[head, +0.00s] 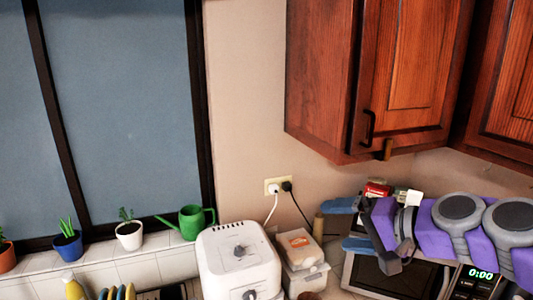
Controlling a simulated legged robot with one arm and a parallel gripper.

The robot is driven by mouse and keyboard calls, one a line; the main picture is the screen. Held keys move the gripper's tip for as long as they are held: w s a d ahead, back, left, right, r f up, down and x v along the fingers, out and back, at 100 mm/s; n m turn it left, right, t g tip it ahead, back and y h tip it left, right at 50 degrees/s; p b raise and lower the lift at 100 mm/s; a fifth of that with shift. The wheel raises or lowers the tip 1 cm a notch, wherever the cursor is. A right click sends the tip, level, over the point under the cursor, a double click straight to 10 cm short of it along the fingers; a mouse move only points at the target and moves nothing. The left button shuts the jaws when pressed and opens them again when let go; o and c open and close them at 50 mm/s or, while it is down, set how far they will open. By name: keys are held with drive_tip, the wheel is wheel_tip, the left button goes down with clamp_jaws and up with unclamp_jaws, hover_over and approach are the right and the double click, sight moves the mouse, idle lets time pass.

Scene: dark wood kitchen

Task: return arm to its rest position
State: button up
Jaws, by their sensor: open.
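My arm, purple with grey round joints, reaches in from the right edge of the head view, in front of the microwave (372,276). My gripper (350,226) points left at the end of it. Its two blue fingers are apart, one above the other, and nothing shows between them. The arm hides much of the microwave's top and front.
Wooden cabinets (408,75) hang above the arm. A white appliance (238,262) and a stacked white container (303,262) stand left of the microwave. A green watering can (191,222) and potted plants (67,246) line the windowsill. A red package (377,189) sits behind the gripper.

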drive_tip(key=s+a+f+n+g+h+b, duration=0.25)
drive_tip(key=s+a+f, duration=0.25)
drive_tip(key=s+f, duration=0.3)
drive_tip(key=s+a+f+n+g+h+b, duration=0.15)
drive_tip(key=s+a+f+g, duration=0.25)
drive_tip(key=s+f, duration=0.4)
drive_tip(key=s+d+f+n+g+h+b, duration=0.1)
drive_tip(key=s+d+f+g+h, duration=0.3)
drive_tip(key=s+d+f, duration=0.3)
drive_tip(key=s+f+h, duration=0.1)
drive_tip(key=s+f, duration=0.4)
drive_tip(key=s, duration=0.1)
drive_tip(key=shift+f+h+b, duration=0.3)
drive_tip(key=shift+b, duration=0.1)
drive_tip(key=shift+d, duration=0.1)
